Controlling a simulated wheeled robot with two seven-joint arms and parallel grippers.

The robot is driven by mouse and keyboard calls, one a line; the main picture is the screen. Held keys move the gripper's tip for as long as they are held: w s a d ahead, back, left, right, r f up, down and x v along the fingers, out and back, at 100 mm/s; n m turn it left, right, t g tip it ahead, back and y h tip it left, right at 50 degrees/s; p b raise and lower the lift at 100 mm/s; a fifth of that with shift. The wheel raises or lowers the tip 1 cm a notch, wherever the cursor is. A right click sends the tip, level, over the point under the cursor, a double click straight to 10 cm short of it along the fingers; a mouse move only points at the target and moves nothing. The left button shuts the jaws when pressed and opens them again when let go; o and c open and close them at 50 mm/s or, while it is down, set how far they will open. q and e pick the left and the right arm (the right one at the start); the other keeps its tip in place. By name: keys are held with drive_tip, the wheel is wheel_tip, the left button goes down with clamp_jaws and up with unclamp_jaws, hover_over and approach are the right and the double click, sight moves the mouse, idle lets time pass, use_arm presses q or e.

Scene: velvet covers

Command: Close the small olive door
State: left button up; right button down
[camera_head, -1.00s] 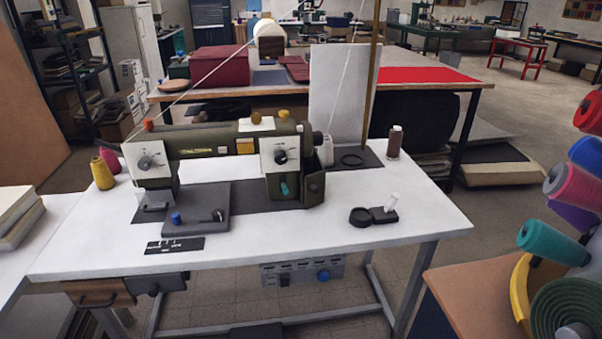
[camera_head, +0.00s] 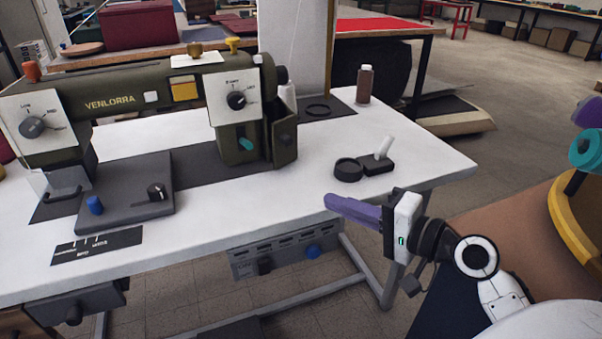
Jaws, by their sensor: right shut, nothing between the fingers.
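The small olive door (camera_head: 284,136) is on the right end of the olive sewing machine (camera_head: 120,93). My right gripper (camera_head: 328,202) has purple fingers, shut and empty. It is over the front right part of the white table, to the right of and nearer than the door, clear of it. My left gripper is not in view.
On the white table (camera_head: 215,209), a black ring-shaped dish (camera_head: 348,170) and a black block with a white peg (camera_head: 381,158) stand between gripper and back edge. A brown bottle (camera_head: 364,85) stands farther back. White tabletop lies free in front of the door.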

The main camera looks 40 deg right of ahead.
sight(289, 144)
drive_tip(key=w+d+r+m+t+h, duration=0.1)
drive_tip(key=d+r+m+t, duration=0.15)
drive_tip(key=d+r, duration=0.2)
drive_tip(key=shift+g, duration=0.35)
drive_tip(key=w+a, duration=0.1)
drive_tip(key=w, duration=0.3)
drive_tip(key=w+a, duration=0.1)
drive_tip(key=w, duration=0.3)
drive_tip(key=w+a+p, duration=0.1)
drive_tip(key=w, duration=0.4)
drive_tip(key=shift+w+a, duration=0.1)
drive_tip(key=shift+a, duration=0.1)
